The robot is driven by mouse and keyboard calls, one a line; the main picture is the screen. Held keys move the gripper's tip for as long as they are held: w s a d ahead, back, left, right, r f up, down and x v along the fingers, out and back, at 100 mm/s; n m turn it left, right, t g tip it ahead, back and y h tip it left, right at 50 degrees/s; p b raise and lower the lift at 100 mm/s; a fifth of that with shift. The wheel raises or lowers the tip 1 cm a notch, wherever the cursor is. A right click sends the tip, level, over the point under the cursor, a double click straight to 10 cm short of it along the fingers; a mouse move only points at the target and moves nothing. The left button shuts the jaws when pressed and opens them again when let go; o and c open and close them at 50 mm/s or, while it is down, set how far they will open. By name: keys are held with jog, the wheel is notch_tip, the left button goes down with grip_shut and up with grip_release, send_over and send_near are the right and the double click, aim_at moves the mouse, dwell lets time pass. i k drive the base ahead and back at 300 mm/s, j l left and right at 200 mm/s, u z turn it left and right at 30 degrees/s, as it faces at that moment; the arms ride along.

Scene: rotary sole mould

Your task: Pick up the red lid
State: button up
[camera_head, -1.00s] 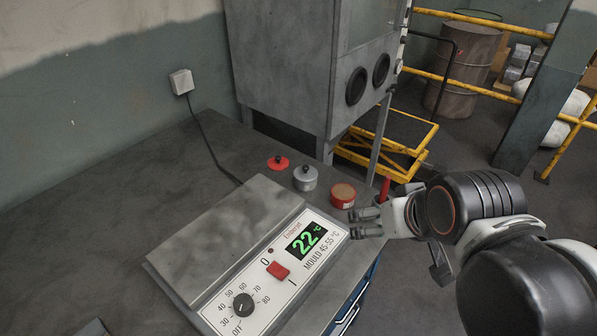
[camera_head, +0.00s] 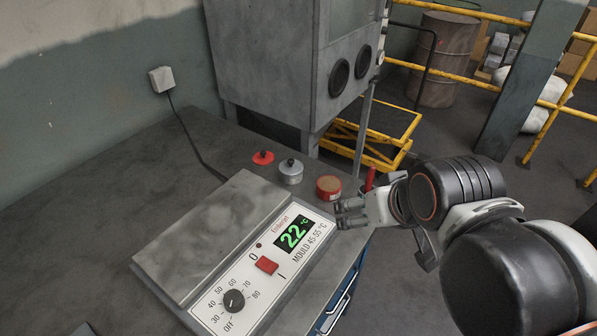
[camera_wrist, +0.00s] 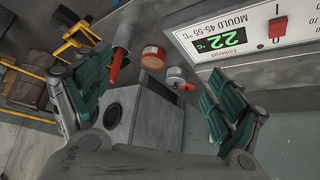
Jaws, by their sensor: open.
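The red lid (camera_head: 263,157), a flat red disc with a dark knob, lies on the grey bench top near its back edge, left of a small metal pot (camera_head: 291,171). In the wrist view the red lid (camera_wrist: 188,86) is small, next to the pot and between the fingers in the picture, but some way off. My gripper (camera_head: 340,214) is open and empty, just in front of the red tin and well to the right of the lid. Its two green-padded fingers stand wide apart in the wrist view (camera_wrist: 158,97).
A red tin with a brown top (camera_head: 328,188) and a red-handled thing (camera_head: 370,179) stand between lid and arm. The control box (camera_head: 225,235), reading 22 °C, fills the bench front. A grey cabinet (camera_head: 270,60) rises behind. Bare bench lies left of the lid.

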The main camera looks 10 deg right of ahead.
aim_at(262, 158)
jog(key=l+z, duration=0.6)
jog(key=z, duration=0.2)
jog(key=i+l+z, duration=0.15)
jog(key=i+l, duration=0.25)
jog(key=i+l+z, duration=0.15)
jog(key=i+l, duration=0.2)
jog(key=i, duration=0.25)
jog(key=i+l+z, duration=0.1)
jog(key=i+l, duration=0.2)
jog(key=i, duration=0.2)
jog(key=i+u, duration=0.8)
jog(key=i+l+u, duration=0.15)
jog(key=i+u, duration=0.25)
jog(key=i+j+u, duration=0.15)
jog(key=u, duration=0.3)
jog(key=i+j+u, duration=0.1)
jog(key=u, duration=0.4)
jog(key=i+u, duration=0.2)
jog(key=u, duration=0.25)
jog(key=i+u, duration=0.15)
jog(key=u, duration=0.35)
jog(key=i+u, duration=0.15)
jog(key=u, duration=0.3)
jog(key=i+u, duration=0.35)
jog(key=i+l+u, duration=0.1)
jog(key=u, duration=0.2)
jog(key=i, duration=0.1)
